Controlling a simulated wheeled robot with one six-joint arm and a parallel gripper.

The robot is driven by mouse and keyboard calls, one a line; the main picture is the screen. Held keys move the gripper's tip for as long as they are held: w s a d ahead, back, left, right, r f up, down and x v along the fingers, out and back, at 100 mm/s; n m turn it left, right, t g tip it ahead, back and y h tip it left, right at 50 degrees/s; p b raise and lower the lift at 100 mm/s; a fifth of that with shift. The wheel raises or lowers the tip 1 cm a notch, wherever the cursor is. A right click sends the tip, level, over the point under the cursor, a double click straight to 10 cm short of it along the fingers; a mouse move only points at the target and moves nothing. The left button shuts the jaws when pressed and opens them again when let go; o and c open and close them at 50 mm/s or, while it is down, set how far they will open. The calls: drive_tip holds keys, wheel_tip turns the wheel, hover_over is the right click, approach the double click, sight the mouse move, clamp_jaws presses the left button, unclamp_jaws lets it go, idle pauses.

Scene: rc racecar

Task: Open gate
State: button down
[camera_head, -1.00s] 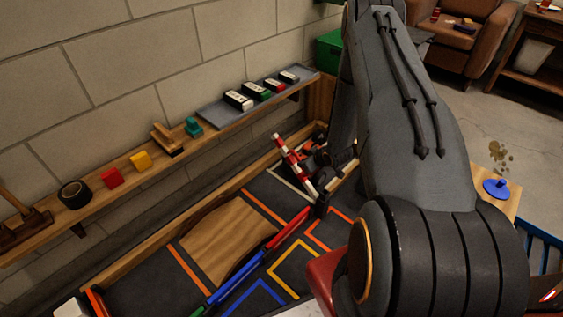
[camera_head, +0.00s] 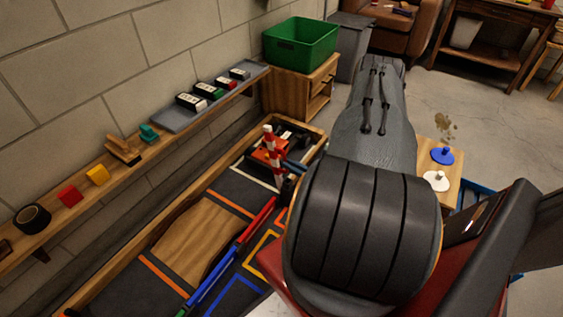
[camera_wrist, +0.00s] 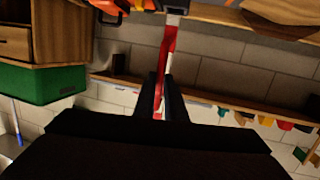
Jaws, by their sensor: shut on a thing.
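The gate is a red-and-white striped bar (camera_head: 272,157) that stands nearly upright on a dark post at the right side of the track box in the head view. In the wrist view the striped bar (camera_wrist: 171,42) runs down between the fingers of my gripper (camera_wrist: 163,82), which is shut on it.
The wooden-walled track box (camera_head: 108,278) holds a wooden ramp (camera_head: 197,238) and red and blue rails. A wall shelf (camera_head: 85,190) with small blocks runs along the left. A green bin (camera_head: 300,42) stands on a wooden cabinet (camera_head: 288,90) behind.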

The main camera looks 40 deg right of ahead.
drive_tip(key=shift+s+d+f+t+b, duration=0.2)
drive_tip(key=shift+s+t, duration=0.1)
drive_tip(key=shift+s, duration=0.2)
drive_tip(key=shift+s+d+f+t+b, duration=0.15)
drive_tip(key=shift+s+f+t+b, duration=0.15)
drive_tip(key=shift+s, duration=0.15)
drive_tip(key=shift+s+d+f+t+b, duration=0.2)
drive_tip(key=shift+s+t, duration=0.1)
drive_tip(key=shift+s, duration=0.2)
drive_tip(key=c, duration=1.8)
unclamp_jaws()
drive_tip(key=shift+r, duration=0.1)
drive_tip(key=s, duration=0.2)
drive_tip(key=s+p, duration=0.1)
drive_tip(key=s, duration=0.4)
drive_tip(key=shift+s+d+p, duration=0.35)
drive_tip(key=shift+s, duration=0.05)
drive_tip(key=shift+y, duration=0.3)
